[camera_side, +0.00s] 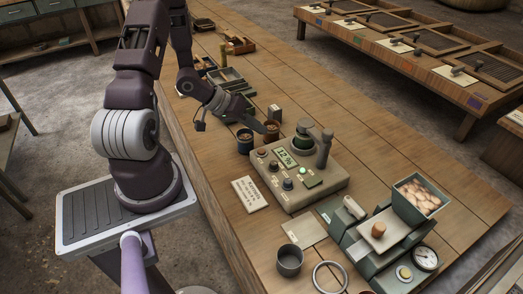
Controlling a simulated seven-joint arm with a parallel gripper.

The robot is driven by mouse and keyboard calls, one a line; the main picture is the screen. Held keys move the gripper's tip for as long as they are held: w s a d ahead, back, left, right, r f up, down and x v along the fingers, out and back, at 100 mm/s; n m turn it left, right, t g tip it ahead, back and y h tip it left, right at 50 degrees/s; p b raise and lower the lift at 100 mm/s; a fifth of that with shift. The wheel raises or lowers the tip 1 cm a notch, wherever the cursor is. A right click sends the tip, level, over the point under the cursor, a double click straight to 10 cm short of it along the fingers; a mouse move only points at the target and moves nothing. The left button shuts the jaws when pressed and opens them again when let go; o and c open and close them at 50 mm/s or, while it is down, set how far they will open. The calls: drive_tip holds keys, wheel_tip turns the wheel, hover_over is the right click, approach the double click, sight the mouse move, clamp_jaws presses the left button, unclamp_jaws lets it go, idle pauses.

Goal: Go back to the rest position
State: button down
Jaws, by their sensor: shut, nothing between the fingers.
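My gripper (258,126) is shut and empty. It reaches down over the long wooden bench (215,165), with its fingertips close to two small cups, a dark blue one (245,143) and a brown one (272,131). I cannot tell whether the fingertips touch either cup. My arm is bent, its forearm coming down from the top of the picture. No engine or belt can be made out.
A grey-green device (325,188) with a lit display stands right of the cups. Nearer are a label card (251,194), an empty metal cup (289,260), a ring (330,277) and a scale (378,245) with a filled bin (420,198). Trays (232,80) lie behind my gripper.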

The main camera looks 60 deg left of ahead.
drive_tip(key=shift+w+a+r, duration=0.15)
drive_tip(key=shift+r, duration=0.1)
wheel_tip(320, 180, up, 17)
drive_tip(key=d+m+g+y, duration=0.2)
drive_tip(key=m+y, duration=0.1)
drive_tip(key=y, duration=0.3)
drive_tip(key=s+d+r+h, duration=0.1)
drive_tip(key=s+d+r, duration=0.1)
drive_tip(key=s+d, duration=0.3)
drive_tip(key=s+d+r+m+h, duration=0.1)
drive_tip(key=s+d+r, duration=0.2)
drive_tip(key=s+d, duration=0.3)
drive_tip(key=s+d+r+m+g+h, duration=0.1)
drive_tip(key=s+d+r, duration=0.1)
drive_tip(key=s+d, duration=0.4)
drive_tip(key=shift+d+r, duration=0.35)
drive_tip(key=shift+d, duration=0.05)
idle(1.2)
